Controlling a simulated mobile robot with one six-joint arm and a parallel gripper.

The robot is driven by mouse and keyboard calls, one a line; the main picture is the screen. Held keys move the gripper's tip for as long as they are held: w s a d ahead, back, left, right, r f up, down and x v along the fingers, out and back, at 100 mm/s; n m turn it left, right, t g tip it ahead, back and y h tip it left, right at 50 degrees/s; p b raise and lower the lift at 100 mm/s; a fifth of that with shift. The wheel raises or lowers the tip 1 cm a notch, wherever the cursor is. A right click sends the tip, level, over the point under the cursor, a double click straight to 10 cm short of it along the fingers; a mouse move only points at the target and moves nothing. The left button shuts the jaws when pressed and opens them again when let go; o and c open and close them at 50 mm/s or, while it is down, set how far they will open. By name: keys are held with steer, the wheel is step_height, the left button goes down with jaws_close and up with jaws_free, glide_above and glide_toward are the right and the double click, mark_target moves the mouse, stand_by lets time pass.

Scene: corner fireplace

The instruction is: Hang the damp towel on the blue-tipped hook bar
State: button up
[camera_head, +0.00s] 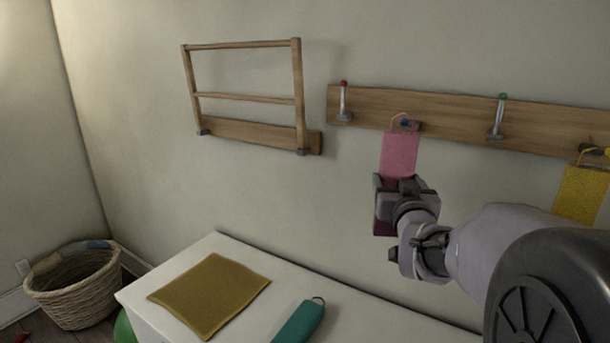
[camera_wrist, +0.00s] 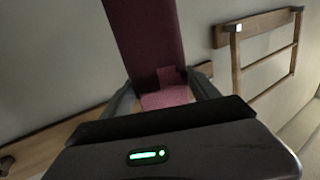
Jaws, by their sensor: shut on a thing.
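A pink towel (camera_head: 399,155) with a pale loop hangs against the wooden hook bar (camera_head: 455,121) in the head view. Its loop is at the blue-tipped hook (camera_head: 406,124); I cannot tell whether the loop is over the hook or only in front of it. My gripper (camera_head: 387,186) is shut on the towel below the bar. The towel's darker lower part hangs beneath the jaws. In the wrist view, the towel (camera_wrist: 147,40) runs between the two fingers, which hide part of it.
The bar also has a red-tipped hook (camera_head: 344,103), a green-tipped hook (camera_head: 497,118) and a yellow cloth (camera_head: 582,194) hanging at right. A wooden rack (camera_head: 245,98) is left. Below, a white surface (camera_head: 219,248) holds a mustard cloth (camera_head: 211,293) and a teal item (camera_head: 299,323). A basket (camera_head: 75,292) stands left.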

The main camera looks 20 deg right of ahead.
steer(key=w+d+f+b, duration=0.1)
steer(key=w+d+f, duration=0.1)
steer(key=w+d, duration=0.3)
steer(key=shift+d+f, duration=0.25)
steer(key=shift+d, duration=0.15)
steer(key=shift+w+b, duration=0.1)
steer(key=shift+b, duration=0.6)
stand_by(0.6)
steer(key=o, duration=1.6)
